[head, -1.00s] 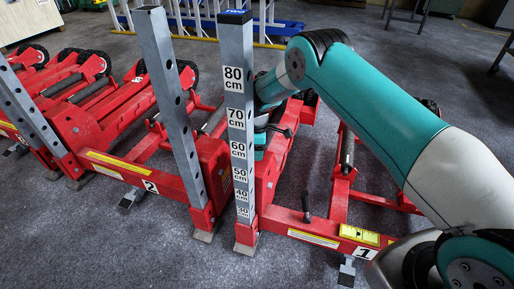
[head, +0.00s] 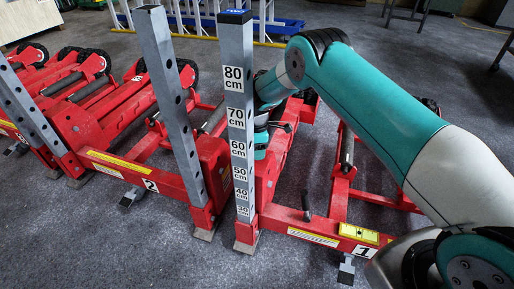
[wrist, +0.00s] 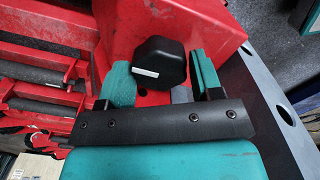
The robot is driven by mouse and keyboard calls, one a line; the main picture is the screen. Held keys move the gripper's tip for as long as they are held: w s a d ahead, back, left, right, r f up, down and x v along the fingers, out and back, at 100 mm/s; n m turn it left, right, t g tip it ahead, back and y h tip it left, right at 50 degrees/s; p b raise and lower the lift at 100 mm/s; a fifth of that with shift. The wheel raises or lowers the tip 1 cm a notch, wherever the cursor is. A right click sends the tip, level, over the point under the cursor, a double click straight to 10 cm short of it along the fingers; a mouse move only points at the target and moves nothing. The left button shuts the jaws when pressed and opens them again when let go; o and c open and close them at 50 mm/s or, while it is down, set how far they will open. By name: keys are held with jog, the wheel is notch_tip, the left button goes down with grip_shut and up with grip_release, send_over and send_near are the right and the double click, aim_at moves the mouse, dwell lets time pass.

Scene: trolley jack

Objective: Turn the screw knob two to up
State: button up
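A black screw knob (wrist: 158,62) with a short white mark shows in the wrist view, in front of a red housing (wrist: 200,25). The white mark lies nearly level, slightly tilted. My gripper (wrist: 160,75) has its two teal fingers apart, one on each side of the knob. The fingers sit very close to the knob's sides; I cannot tell whether they touch it. In the head view, my gripper and the knob are largely hidden behind the grey measuring post (head: 238,110) and the red frame.
Red jack frames (head: 120,110) fill the left and middle of the head view. A second perforated grey post (head: 170,95) stands close to the measuring post. A yellow level (head: 359,235) lies on the right frame. Grey floor (head: 120,245) is free in front.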

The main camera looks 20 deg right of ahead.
jog(key=o, duration=0.3)
notch_tip(320, 180, up, 17)
jog(key=p, duration=0.3)
jog(key=shift+r+p, duration=0.2)
jog(key=shift+p, duration=0.15)
